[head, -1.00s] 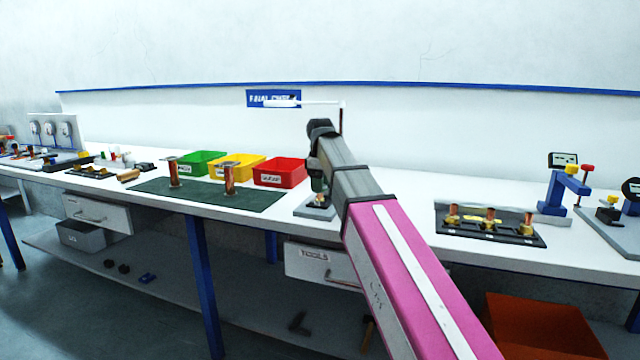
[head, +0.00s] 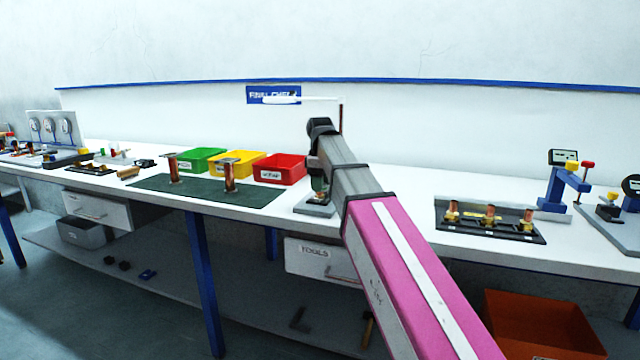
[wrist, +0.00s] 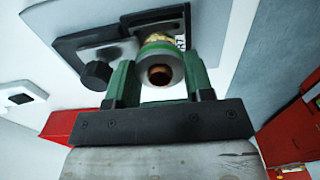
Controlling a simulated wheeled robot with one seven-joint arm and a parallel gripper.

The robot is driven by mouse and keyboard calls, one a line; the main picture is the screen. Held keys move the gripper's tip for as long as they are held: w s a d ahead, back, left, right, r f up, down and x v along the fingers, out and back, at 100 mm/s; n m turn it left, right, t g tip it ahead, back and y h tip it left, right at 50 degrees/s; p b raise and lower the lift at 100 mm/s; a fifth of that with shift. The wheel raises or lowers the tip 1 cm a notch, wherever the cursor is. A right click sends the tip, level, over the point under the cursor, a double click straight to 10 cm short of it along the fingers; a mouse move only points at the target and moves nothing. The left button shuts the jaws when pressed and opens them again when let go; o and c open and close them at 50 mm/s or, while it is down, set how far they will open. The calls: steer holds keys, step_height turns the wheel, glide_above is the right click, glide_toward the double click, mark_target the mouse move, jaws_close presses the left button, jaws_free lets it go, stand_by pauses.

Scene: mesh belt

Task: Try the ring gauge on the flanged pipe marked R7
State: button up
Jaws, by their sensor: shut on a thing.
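The ring gauge (wrist: 178,70), a pale ring with a green band, is between the two green fingers of my gripper (wrist: 160,72) in the wrist view. My gripper is shut on it. The copper end of a flanged pipe (wrist: 159,76) shows in the ring's hole, with its brass flange (wrist: 160,32) behind. A small tag beside the flange seems to read R7. The ring is lined up with the pipe; I cannot tell how far it is over it. The pipe stands in a grey fixture (head: 313,210). In the head view my arm hides most of this.
A black knob (wrist: 97,75) sits on the fixture beside the pipe. A red bin (head: 281,173), a yellow bin (head: 238,166) and a green mat (head: 205,194) with two copper pipes lie to the left. A black tray (head: 490,231) of brass-flanged pipes lies right.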

steer(key=shift+r, duration=1.9)
steer(key=shift+r, duration=2.85)
steer(key=shift+d, duration=0.1)
